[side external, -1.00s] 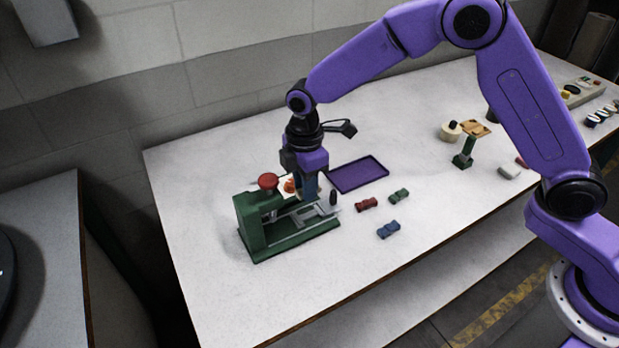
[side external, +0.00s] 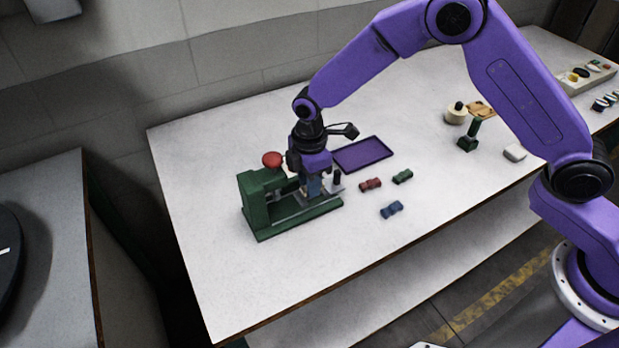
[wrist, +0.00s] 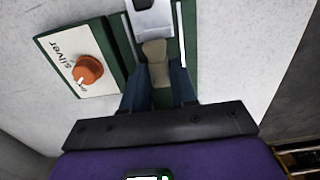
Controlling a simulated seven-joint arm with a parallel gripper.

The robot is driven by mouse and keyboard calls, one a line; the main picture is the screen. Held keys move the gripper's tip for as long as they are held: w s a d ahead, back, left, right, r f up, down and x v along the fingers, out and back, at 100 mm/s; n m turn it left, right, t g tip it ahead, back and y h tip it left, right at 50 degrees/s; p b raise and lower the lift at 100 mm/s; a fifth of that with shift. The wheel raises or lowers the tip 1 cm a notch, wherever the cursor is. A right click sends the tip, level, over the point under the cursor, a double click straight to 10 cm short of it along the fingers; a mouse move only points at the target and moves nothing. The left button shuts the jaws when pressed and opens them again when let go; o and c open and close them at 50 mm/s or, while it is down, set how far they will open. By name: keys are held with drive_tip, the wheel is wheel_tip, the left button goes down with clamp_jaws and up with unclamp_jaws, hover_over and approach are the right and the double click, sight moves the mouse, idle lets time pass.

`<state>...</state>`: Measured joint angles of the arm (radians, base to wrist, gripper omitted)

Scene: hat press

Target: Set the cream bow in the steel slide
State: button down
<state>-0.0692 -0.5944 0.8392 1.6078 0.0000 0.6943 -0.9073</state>
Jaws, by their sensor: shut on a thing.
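The cream bow (wrist: 155,52) shows in the wrist view between the two blue fingers of my gripper (wrist: 158,88), which is shut on it. The steel slide (wrist: 152,18) lies just ahead of the bow at the top of that view, on the green press (wrist: 187,40). In the side view my gripper (side external: 313,190) is low over the slide end of the green press (side external: 258,215). The bow is hidden there by the fingers. I cannot tell whether the bow touches the slide.
An orange dial (wrist: 88,69) sits on a plate marked "silver". A purple tray (side external: 350,165) lies behind. Red (side external: 370,184), green (side external: 402,176) and blue (side external: 391,209) bows lie to the right. The table front is clear.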

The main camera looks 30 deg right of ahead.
drive_tip(key=shift+f, duration=0.55)
idle(1.0)
drive_tip(key=c, duration=0.8)
unclamp_jaws()
drive_tip(key=shift+r, duration=0.1)
wheel_tip(320, 180, up, 17)
drive_tip(key=shift+r, duration=0.15)
drive_tip(key=s+d+m, duration=0.2)
drive_tip(key=s+d, duration=0.9)
drive_tip(key=s, duration=0.4)
drive_tip(key=s+d+m, duration=0.3)
drive_tip(key=s+d, duration=0.8)
drive_tip(key=s, duration=0.4)
drive_tip(key=shift+s, duration=0.35)
